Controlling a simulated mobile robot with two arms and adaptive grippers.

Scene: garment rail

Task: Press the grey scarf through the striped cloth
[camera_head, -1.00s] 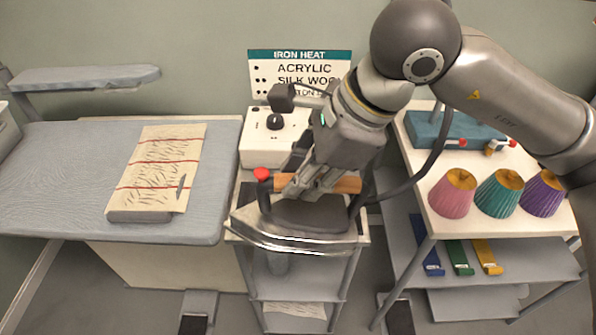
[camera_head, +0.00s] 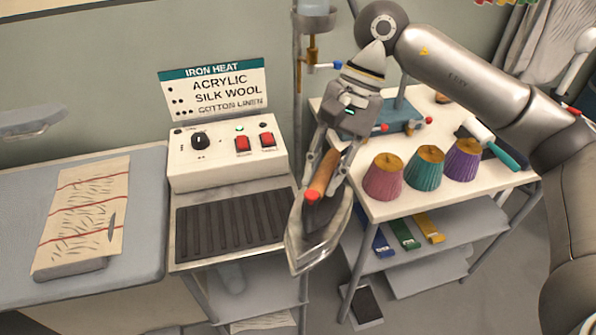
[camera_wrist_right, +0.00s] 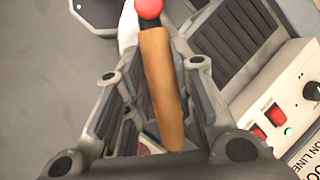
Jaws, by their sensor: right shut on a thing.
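The striped cloth (camera_head: 85,213), cream with red stripes and dark wrinkle marks, lies on the grey ironing board at the left. A grey folded edge, likely the grey scarf (camera_head: 70,269), shows under its near end; the rest is hidden. My right gripper (camera_head: 326,172) is shut on the wooden handle of the iron (camera_head: 309,249). The iron hangs tilted, its pointed metal end down, right of the empty ribbed rest. In the right wrist view the handle (camera_wrist_right: 162,85) lies between the fingers, with a red knob at its end. My left gripper is not in view.
The ribbed black rest (camera_head: 230,222) stands before a white control box (camera_head: 226,155) with a dial, two red switches and a green light. At right, a table (camera_head: 400,210) holds pink, teal and purple pleated shades. The ironing board (camera_head: 145,190) has bare room beside the cloth.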

